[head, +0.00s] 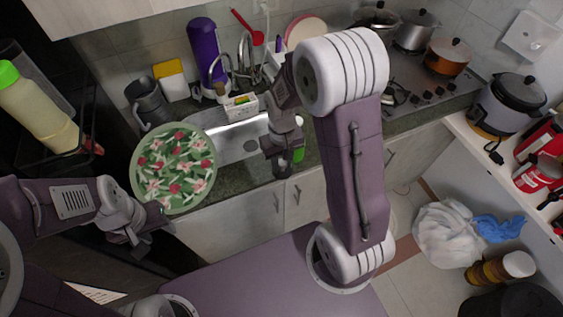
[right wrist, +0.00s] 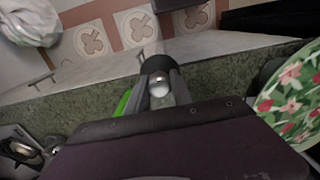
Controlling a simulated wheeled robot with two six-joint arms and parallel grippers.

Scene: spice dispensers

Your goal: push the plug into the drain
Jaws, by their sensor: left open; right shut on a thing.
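The steel sink (head: 232,143) is set in the dark counter in the head view. My right gripper (head: 282,165) points down over the counter at the sink's right front side. In the right wrist view its fingers (right wrist: 159,80) are closed around a small pale, shiny round thing (right wrist: 159,88); I cannot tell if this is the plug. A bright green thing (head: 298,155) shows beside these fingers. My left gripper (head: 150,232) is open and empty, below the floral plate.
The green floral plate (head: 173,168) lies at the counter's left. A faucet (head: 246,60), a purple bottle (head: 205,50) and a white caddy (head: 241,105) stand behind the sink. Pots (head: 448,57) stand on the stove at right. A white bag (head: 447,232) lies on the floor.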

